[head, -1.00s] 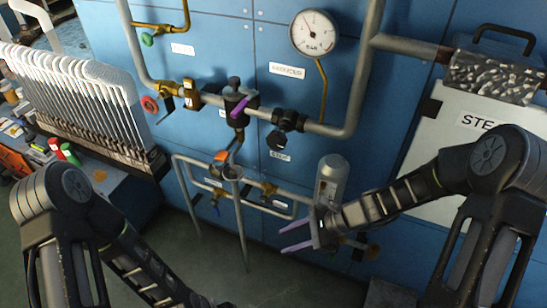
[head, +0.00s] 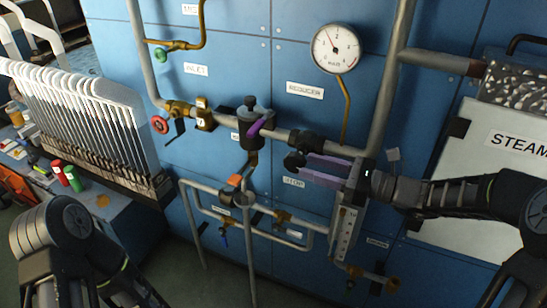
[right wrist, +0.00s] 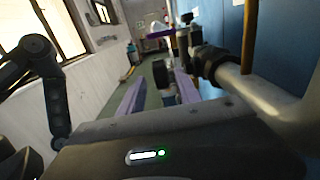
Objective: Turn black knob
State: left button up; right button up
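The black knob (head: 294,160) sticks out from a black valve body on the horizontal pipe, above the STOP label. My right gripper (head: 306,167) comes from the right with its two purple fingers apart and pointing left, their tips close beside the knob. In the right wrist view the knob (right wrist: 162,77) shows ahead between the open fingers (right wrist: 160,88). I cannot tell whether the fingers reach around it or touch it. My left arm shows at the lower left, with its gripper out of view.
A pressure gauge (head: 336,48) is above the knob. A reducer valve with a purple lever (head: 258,126) is left on the same pipe (head: 222,116). A vertical pipe (head: 386,90) rises close to my right gripper. A rack of white rods (head: 90,115) stands at left.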

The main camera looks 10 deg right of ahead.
jog(key=x, duration=0.8)
jog(key=shift+p, duration=0.45)
grip_shut()
dwell(0.4)
